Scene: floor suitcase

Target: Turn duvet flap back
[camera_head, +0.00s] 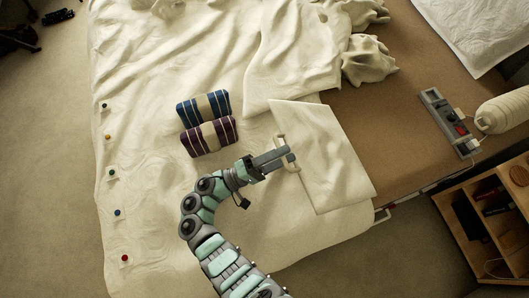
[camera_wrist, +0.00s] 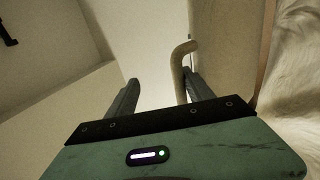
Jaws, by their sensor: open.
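The cream duvet flap (camera_head: 325,165) lies as a flat, slightly creased panel on the right part of the bed. A beige bar handle (camera_head: 281,150) is on its left edge. My gripper (camera_head: 290,155) is open, its fingertips at the handle and over the flap's left edge. In the wrist view the gripper (camera_wrist: 160,85) has its two fingers wide apart.
Two striped rolled bundles, blue (camera_head: 204,107) and purple (camera_head: 208,136), lie left of my gripper on the cream duvet (camera_head: 150,200). Several coloured buttons line its left edge. A grey device (camera_head: 447,122) and a wooden shelf unit (camera_head: 490,215) stand at the right.

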